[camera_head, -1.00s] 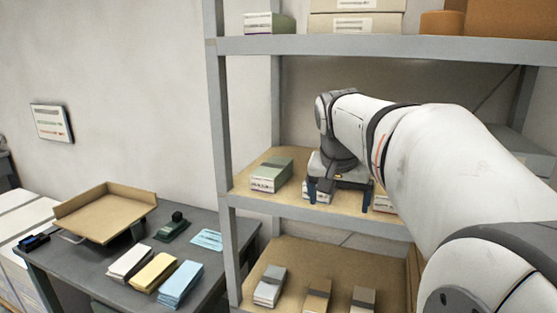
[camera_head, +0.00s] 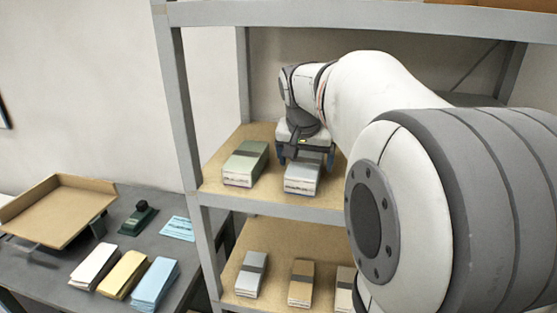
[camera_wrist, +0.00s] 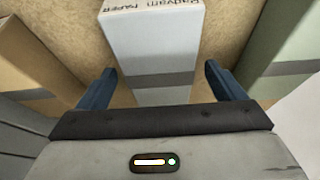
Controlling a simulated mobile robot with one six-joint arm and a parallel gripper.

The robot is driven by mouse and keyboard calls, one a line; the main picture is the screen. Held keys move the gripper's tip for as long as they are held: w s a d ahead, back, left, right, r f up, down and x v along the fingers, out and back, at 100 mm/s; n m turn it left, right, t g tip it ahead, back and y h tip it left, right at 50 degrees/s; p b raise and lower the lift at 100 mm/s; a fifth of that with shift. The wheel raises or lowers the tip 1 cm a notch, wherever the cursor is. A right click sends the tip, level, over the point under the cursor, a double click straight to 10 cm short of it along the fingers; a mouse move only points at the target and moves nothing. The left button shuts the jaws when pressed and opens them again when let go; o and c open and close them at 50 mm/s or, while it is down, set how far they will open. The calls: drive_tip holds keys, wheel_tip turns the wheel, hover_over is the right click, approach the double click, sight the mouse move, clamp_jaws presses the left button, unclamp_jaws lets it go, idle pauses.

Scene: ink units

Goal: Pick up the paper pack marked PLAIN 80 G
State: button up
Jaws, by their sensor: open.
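A white-grey paper pack (camera_head: 302,181) with a darker band lies on the middle shelf, below my gripper (camera_head: 305,160). In the wrist view the pack (camera_wrist: 148,45) runs between the two blue fingers of my gripper (camera_wrist: 160,72). The jaws are open, with a finger on each side and a gap to the pack on both sides. Print at its end reads roughly "Padvam PAPER". I cannot read PLAIN 80 G on any pack. A green pack (camera_head: 245,163) lies to the left on the same shelf and shows at the right of the wrist view (camera_wrist: 285,45).
A tan pack (camera_wrist: 32,62) is close by at the left of the wrist view. A grey shelf post (camera_head: 178,110) stands left of the packs. More packs (camera_head: 250,275) lie on the shelf below. A desk (camera_head: 120,245) with a cardboard tray (camera_head: 60,210) is at the left.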

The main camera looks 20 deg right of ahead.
drive_tip(key=shift+x, duration=1.05)
drive_tip(key=c, duration=1.3)
